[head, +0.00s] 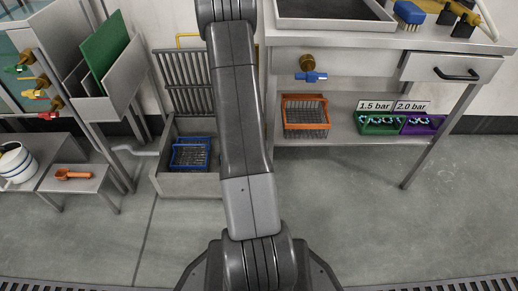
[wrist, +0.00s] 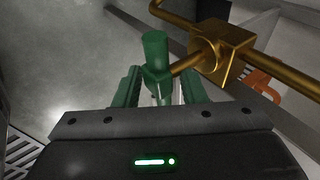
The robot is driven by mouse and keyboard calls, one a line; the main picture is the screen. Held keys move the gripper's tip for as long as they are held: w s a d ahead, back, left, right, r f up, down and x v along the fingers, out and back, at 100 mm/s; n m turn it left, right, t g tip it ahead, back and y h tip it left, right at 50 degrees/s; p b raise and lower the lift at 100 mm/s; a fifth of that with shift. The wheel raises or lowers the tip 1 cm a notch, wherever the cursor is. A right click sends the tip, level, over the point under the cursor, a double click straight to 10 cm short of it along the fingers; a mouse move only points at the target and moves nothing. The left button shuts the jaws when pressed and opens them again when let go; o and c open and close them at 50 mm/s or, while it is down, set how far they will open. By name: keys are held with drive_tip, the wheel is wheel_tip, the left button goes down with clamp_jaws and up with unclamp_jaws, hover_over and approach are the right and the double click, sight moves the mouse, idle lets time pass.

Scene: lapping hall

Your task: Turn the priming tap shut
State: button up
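In the wrist view a brass valve (wrist: 222,50) with bent brass pipe carries a green handle (wrist: 156,52). The handle has a thick round knob and a block below it, joined to the valve by a brass stem. My gripper (wrist: 160,85) has its two green fingers apart, one on each side of the handle's lower part. I cannot tell whether either finger touches it. In the head view my gripper is out of frame. That view shows a green tap (head: 20,68), a yellow tap (head: 40,93), a red tap (head: 47,115) and a blue tap (head: 312,76). None is labelled as the priming tap.
A blue basket (head: 190,153) sits in a grey tub. An orange basket (head: 305,115) and green and purple trays, signed 1.5 bar and 2.0 bar, stand on the bench's lower shelf (head: 345,127). An orange scoop (head: 73,174) lies at left. The front floor is clear.

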drive_tip(key=p+v, duration=0.6)
drive_tip(key=v, duration=0.8)
drive_tip(key=shift+w+d+f, duration=0.1)
drive_tip(key=shift+f, duration=0.05)
drive_tip(key=b+x, duration=0.6)
drive_tip(key=x, duration=0.7)
drive_tip(key=shift+w+f, duration=0.2)
drive_tip(key=shift+f, duration=0.1)
drive_tip(key=shift+s+r, duration=0.1)
drive_tip(key=shift+r, duration=0.1)
